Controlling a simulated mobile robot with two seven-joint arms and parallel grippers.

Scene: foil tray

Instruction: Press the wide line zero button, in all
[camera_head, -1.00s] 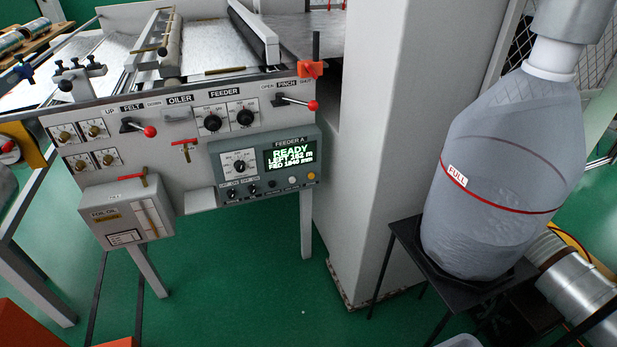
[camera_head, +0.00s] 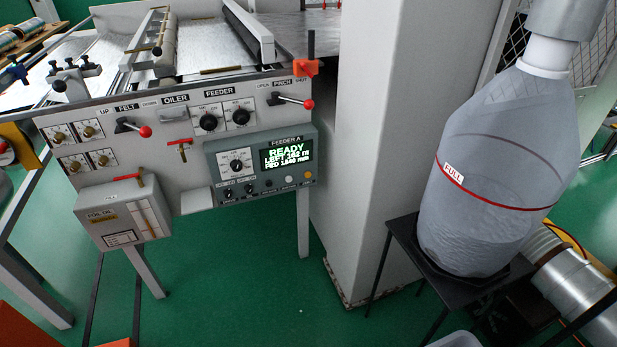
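The grey-green FEEDER A control box (camera_head: 262,168) is mounted at the lower right of the machine's front panel. Its lit display (camera_head: 286,155) reads READY, LEFT 182 m and what looks like FED 1840 mm. Below the display are a black button (camera_head: 268,182), a pale button (camera_head: 289,179) and a yellow button (camera_head: 308,175); their labels are too small to read. A dial (camera_head: 236,163) and two small black switches (camera_head: 238,190) sit left of them. Neither of my grippers is in view.
The panel (camera_head: 170,130) also carries red-knobbed levers, several dials and an oil box (camera_head: 125,212). A white column (camera_head: 375,150) stands right of it. A clear bag (camera_head: 495,175) marked FULL rests on a black stand (camera_head: 400,235). Green floor (camera_head: 230,270) is open in front.

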